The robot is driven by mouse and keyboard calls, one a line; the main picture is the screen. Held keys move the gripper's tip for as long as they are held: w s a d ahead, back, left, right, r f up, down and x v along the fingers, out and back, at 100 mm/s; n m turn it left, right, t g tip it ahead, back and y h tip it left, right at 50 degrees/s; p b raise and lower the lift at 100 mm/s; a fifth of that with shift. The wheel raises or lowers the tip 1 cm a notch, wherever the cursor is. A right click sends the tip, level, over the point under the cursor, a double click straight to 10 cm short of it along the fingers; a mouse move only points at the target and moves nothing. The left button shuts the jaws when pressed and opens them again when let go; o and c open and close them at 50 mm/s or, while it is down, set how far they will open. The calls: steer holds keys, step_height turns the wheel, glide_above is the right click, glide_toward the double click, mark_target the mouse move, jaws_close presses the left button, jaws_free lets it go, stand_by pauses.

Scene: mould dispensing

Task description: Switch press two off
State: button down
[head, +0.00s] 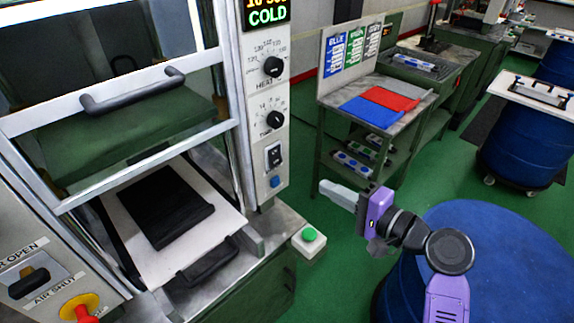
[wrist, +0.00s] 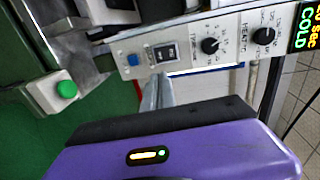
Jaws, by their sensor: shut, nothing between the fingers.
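The press's control panel (head: 267,110) carries a black rocker switch (head: 274,155), with a blue button (head: 275,182) below it. I cannot tell which way the rocker is set. The display (head: 266,16) is lit and reads COLD. No press number is readable. My gripper (head: 325,188) is to the right of the panel, apart from it, shut and empty, its fingers pointing left. In the wrist view, the fingers (wrist: 158,92) point up toward the rocker switch (wrist: 165,53) and the blue button (wrist: 132,60), all in plain sight.
A green button on a box (head: 310,237) sticks out below the panel. A shelf table (head: 395,95) stands behind. A blue drum (head: 500,250) is at right.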

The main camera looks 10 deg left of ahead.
mark_target(277, 161)
steer(key=p+x, duration=0.2)
steer(key=x, duration=1)
steer(key=shift+w+a+p, duration=0.25)
steer(key=shift+a+p, duration=0.05)
steer(key=shift+w+a+f, duration=0.15)
steer(key=shift+w+a, duration=0.2)
steer(key=shift+a, duration=0.1)
steer(key=shift+w+a+f+b, duration=0.1)
steer(key=shift+f+b, duration=0.2)
steer(key=shift+b, duration=0.6)
steer(key=shift+r, duration=0.3)
